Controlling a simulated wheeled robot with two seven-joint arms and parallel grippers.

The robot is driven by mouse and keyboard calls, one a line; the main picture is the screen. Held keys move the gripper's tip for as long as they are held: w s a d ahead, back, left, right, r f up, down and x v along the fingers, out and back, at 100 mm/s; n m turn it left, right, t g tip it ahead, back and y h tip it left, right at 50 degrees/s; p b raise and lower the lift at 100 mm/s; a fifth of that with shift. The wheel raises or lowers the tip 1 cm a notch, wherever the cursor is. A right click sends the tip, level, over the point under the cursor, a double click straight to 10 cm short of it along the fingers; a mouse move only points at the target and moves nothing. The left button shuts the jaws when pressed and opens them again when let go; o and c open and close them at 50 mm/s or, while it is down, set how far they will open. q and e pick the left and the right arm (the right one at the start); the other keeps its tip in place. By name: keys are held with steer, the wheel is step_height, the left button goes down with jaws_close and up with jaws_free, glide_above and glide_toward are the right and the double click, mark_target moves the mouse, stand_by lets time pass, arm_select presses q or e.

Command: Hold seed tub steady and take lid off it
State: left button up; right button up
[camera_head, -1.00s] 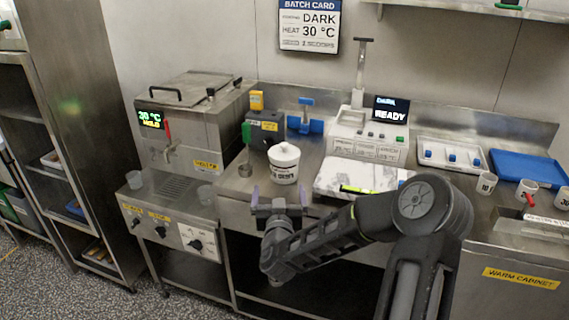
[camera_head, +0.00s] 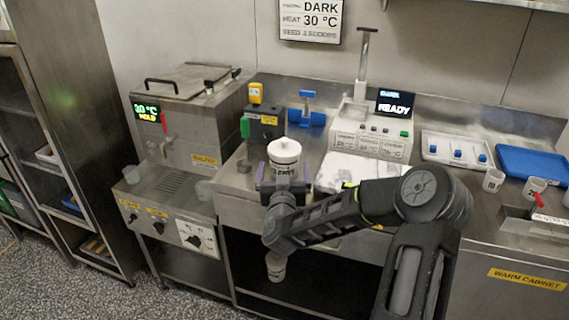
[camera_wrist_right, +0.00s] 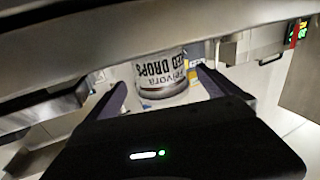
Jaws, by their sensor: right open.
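The seed tub (camera_head: 284,172) is white with dark lettering and stands upright near the front edge of the steel counter. Its white lid (camera_head: 284,148), with a small knob, sits on top. My right gripper (camera_head: 284,178) is open in front of the tub, with one finger at each side of it in the picture. My left gripper is not in view.
A tempering machine (camera_head: 190,115) stands to the left of the tub. A black box with a yellow label (camera_head: 264,124) is behind it.

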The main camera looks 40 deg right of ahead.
mark_target(285, 139)
steer(key=shift+w+d, duration=0.15)
steer(key=p+x, duration=0.1)
steer(key=x, duration=0.4)
steer(key=shift+r, duration=0.1)
steer(key=shift+c, duration=0.2)
stand_by(0.5)
steer(key=shift+r, duration=0.1)
steer(key=c, duration=1.7)
steer(key=shift+c, duration=0.2)
step_height(285, 139, up, 10)
